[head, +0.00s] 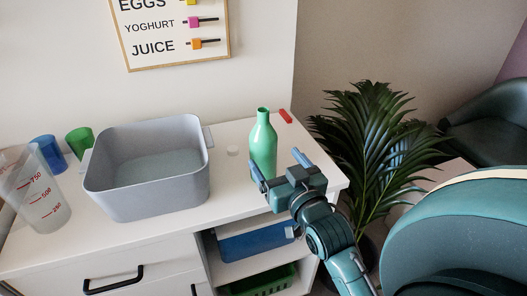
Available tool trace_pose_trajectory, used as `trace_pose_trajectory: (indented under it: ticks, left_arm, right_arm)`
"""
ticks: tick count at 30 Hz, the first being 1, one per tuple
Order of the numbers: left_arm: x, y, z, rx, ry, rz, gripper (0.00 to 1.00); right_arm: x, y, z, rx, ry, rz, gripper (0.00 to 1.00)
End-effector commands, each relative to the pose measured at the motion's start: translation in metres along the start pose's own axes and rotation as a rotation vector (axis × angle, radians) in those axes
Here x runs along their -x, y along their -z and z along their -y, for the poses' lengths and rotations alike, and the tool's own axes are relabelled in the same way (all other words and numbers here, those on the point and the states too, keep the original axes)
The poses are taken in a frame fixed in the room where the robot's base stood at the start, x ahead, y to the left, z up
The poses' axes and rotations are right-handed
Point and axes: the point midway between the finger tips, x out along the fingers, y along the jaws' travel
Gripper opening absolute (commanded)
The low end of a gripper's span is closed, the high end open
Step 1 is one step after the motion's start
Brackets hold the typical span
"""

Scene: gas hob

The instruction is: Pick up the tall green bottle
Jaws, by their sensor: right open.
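The tall green bottle (263,146) stands upright on the white cabinet top, near its right end. My right gripper (279,168) is just in front of and to the right of the bottle, with its two fingers spread. One finger is by the bottle's lower left front, the other is to its right. The bottle's base is partly hidden by the gripper. I cannot tell whether a finger touches it. My left gripper is not in view.
A grey tub (150,168) stands left of the bottle, with a measuring jug (36,190), a blue cup (48,153) and a green cup (79,141) further left. A plant (365,150) stands right.

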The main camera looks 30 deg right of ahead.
Motion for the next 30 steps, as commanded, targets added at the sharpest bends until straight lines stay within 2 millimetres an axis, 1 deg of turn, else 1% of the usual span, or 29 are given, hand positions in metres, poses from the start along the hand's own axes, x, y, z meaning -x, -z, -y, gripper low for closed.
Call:
trace_pose_trajectory:
  ticks: [1,3,11,16,19,22,29,30]
  left_arm:
    - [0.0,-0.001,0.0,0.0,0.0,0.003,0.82]
    - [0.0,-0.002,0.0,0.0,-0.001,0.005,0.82]
    - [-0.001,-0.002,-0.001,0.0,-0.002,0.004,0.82]
    - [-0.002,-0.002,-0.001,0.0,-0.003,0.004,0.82]
    - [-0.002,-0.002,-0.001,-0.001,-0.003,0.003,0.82]
    - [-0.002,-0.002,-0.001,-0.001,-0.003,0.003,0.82]
    - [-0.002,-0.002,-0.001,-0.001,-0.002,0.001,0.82]
    - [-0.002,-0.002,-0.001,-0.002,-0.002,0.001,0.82]
  right_arm:
    - [-0.01,0.002,0.0,0.0,0.0,-0.003,0.82]
    - [-0.02,0.001,0.0,-0.001,0.0,-0.002,0.82]
    - [-0.038,0.001,0.001,-0.001,0.0,0.0,0.82]
    - [-0.064,0.004,0.006,-0.001,0.001,-0.002,0.82]
    - [-0.076,0.002,0.006,0.0,0.001,0.0,0.82]
    - [-0.083,0.002,0.006,-0.001,0.0,0.001,0.82]
    - [-0.084,0.002,0.006,0.0,0.0,0.002,0.82]
    - [-0.084,0.002,0.006,0.0,0.0,0.002,0.79]
